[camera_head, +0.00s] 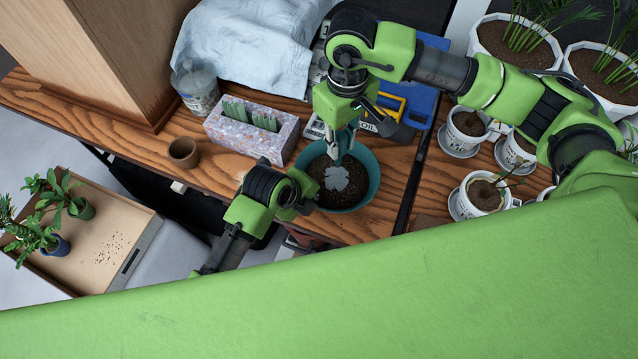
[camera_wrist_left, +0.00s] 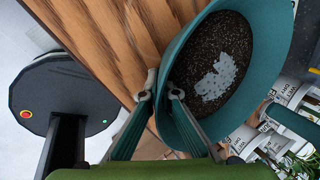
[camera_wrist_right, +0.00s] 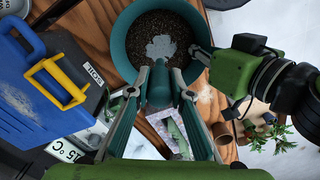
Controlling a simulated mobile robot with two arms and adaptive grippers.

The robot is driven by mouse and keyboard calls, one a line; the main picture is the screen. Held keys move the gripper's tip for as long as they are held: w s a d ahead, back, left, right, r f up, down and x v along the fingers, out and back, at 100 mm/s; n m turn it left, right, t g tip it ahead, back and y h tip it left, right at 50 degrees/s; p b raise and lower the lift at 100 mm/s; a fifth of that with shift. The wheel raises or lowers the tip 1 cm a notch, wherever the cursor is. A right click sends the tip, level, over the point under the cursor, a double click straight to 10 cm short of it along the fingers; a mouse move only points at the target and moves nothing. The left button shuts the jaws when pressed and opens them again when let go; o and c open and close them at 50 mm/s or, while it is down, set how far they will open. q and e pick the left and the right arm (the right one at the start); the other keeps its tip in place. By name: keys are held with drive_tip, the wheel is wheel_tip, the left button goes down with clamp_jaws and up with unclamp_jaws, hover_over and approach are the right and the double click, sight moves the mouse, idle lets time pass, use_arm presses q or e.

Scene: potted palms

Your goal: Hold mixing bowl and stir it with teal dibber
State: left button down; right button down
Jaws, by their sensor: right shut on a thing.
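The teal mixing bowl (camera_head: 374,178) stands at the table's front edge and holds dark soil with a pale grey patch (camera_head: 337,178) on top. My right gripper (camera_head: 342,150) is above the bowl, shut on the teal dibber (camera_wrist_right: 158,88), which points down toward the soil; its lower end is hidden. My left gripper (camera_wrist_left: 161,92) is at the bowl's near left rim, with one finger outside the wall and one inside. Whether both fingers press the wall is unclear. The bowl also shows in the left wrist view (camera_wrist_left: 278,45) and right wrist view (camera_wrist_right: 119,45).
A speckled planter box (camera_head: 240,140), a brown pot (camera_head: 183,152) and a glass jar (camera_head: 197,85) stand left of the bowl. A blue toolbox (camera_head: 428,75) is behind my right arm. White cups with seedlings (camera_head: 482,196) stand right. A wooden cabinet (camera_head: 110,60) rises at far left.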

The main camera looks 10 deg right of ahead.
wheel_tip(320, 180, up, 2)
wheel_tip(320, 180, down, 12)
idle(1.1)
drive_tip(key=shift+r, duration=0.1)
idle(0.3)
